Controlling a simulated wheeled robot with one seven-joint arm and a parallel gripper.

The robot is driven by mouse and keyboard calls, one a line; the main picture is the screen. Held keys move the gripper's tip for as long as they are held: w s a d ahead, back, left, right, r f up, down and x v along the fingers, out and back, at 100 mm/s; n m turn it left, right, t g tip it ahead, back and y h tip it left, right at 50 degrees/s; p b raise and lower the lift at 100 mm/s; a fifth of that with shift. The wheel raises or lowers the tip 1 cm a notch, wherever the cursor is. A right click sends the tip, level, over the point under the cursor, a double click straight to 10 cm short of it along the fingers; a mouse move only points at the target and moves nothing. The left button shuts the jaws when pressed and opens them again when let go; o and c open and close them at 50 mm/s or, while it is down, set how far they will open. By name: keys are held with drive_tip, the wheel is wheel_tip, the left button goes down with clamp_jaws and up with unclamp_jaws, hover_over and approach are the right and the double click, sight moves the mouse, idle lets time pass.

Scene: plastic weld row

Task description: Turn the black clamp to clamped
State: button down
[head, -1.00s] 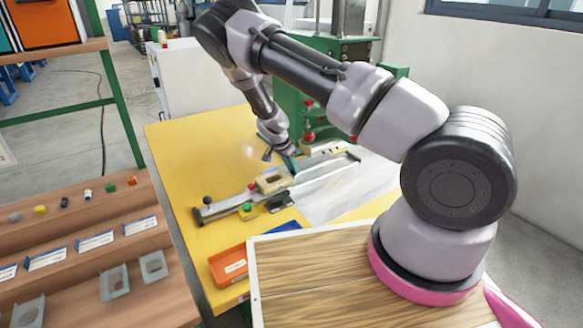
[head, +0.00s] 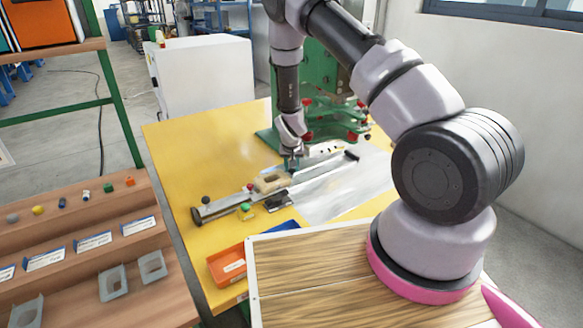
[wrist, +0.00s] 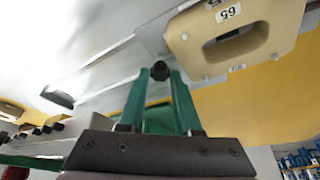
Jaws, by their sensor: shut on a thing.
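My gripper (head: 292,162) points down at the far end of the beige block on the long metal rail fixture, with its arm almost upright. In the wrist view its two green fingers (wrist: 159,75) close around a dark round knob (wrist: 160,69), which looks like the knob of the black clamp. The rest of the clamp is hidden behind the fingers in both views, so its angle cannot be told. The beige block (head: 270,183), marked 65 in the wrist view (wrist: 228,40), lies beside the gripper.
The fixture rail (head: 222,207) has a black knob (head: 206,200) at its near end. A black part (head: 279,202) and a yellow-green block (head: 246,212) stand in front. A green machine (head: 325,85) with red knobs rises behind. The yellow table (head: 190,150) is clear at left.

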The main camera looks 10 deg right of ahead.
drive_tip(key=shift+n, duration=0.3)
drive_tip(key=c, duration=0.6)
unclamp_jaws()
drive_tip(key=shift+a, duration=0.1)
